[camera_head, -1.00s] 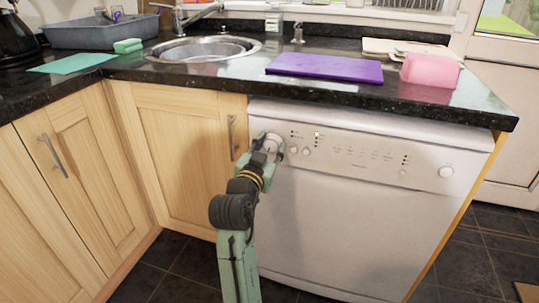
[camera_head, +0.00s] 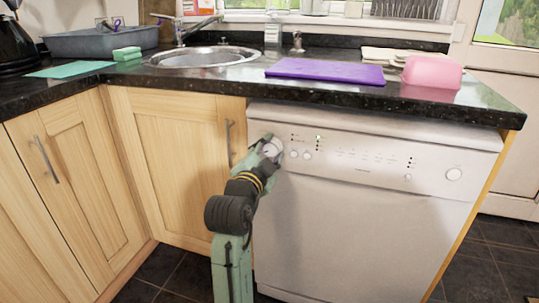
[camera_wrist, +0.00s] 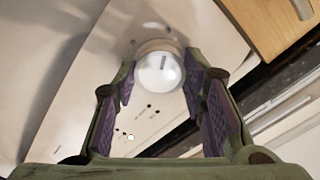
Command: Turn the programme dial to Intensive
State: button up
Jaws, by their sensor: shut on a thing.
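The programme dial (camera_wrist: 159,74) is a round white knob with a dark pointer mark. It sits on the left end of the white dishwasher's control panel (camera_head: 370,157). In the wrist view it stands between the two purple-padded fingers of my gripper (camera_wrist: 162,82), which is shut on it. In the head view my gripper (camera_head: 273,149) is at the panel's left end and hides part of the dial. The dial's programme labels are too small to read, so I cannot tell which one the pointer marks.
Two small buttons (camera_head: 300,155) and indicator lights lie just right of the dial. The dark worktop (camera_head: 220,82) overhangs the panel. A cupboard handle (camera_head: 229,143) is close on the left.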

dwell(0.4)
jog(key=o, duration=1.2)
jog(key=shift+c, duration=0.2)
jog(key=v, duration=0.7)
jog(key=shift+s, duration=0.2)
jog(key=shift+a+r, duration=0.15)
